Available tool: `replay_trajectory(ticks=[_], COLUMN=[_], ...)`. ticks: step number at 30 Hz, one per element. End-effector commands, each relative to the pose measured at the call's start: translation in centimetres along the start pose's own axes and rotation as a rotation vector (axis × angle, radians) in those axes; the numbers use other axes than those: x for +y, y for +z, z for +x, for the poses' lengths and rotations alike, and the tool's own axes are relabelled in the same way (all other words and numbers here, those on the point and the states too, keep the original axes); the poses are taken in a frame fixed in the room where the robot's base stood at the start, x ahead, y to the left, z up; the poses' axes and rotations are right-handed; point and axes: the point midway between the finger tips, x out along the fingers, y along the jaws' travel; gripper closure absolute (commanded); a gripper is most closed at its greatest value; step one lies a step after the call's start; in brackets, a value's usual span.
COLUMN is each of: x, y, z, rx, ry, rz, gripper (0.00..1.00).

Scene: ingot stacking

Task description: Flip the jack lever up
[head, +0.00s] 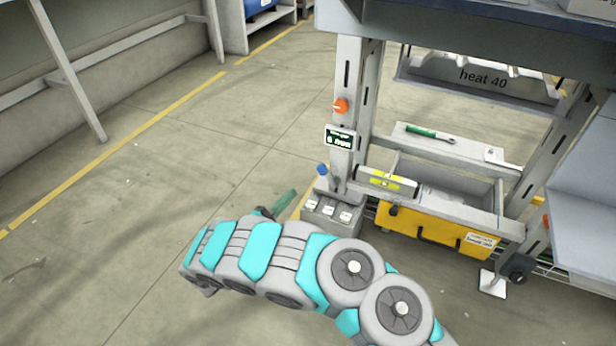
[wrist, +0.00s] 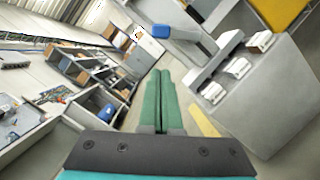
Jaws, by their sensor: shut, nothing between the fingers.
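A lever with a blue tip (head: 323,169) rises from a grey box (head: 325,223) at the foot of the workbench's left post. It appears to be the jack lever. In the wrist view, its blue end (wrist: 170,31) shows at the upper middle, and its grey arm runs right to the box. My gripper (head: 289,194) is just left of the grey box in the head view. Its green fingers (wrist: 160,75) are shut and empty in the wrist view. The lever's blue end is beyond the fingertips and slightly right of them, apparently apart.
Several white switches (wrist: 237,67) sit on the box top. A yellow drawer (head: 440,232) and a shelf with a spirit level (head: 386,182) and a green-handled wrench (head: 428,133) are right of the box. The floor left of the post is clear.

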Motion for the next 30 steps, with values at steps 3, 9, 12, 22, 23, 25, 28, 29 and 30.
replay_trajectory(ticks=[3,9,12,22,23,25,28,29,30], x=[-0.4,-0.5,-0.5,-0.5,-0.5,-0.5,-0.4,-0.5,-0.4], y=[-1.4,-1.9,-1.8,-1.8,-1.8,-1.8,-1.9,-1.9,-2.0], z=[-1.5,-2.0,-2.0,-0.3,0.1,1.4,3.4,4.0,4.8], rx=[0.034,0.046,0.045,0.043,0.043,0.041,0.04,0.039,0.04], ry=[0.016,0.021,0.021,0.02,0.019,0.018,0.02,0.019,0.02], rz=[0.005,0.007,0.007,0.006,0.006,0.006,0.006,0.006,0.006], gripper=[1.0,1.0,1.0,1.0,1.0,1.0,1.0,1.0,1.0])
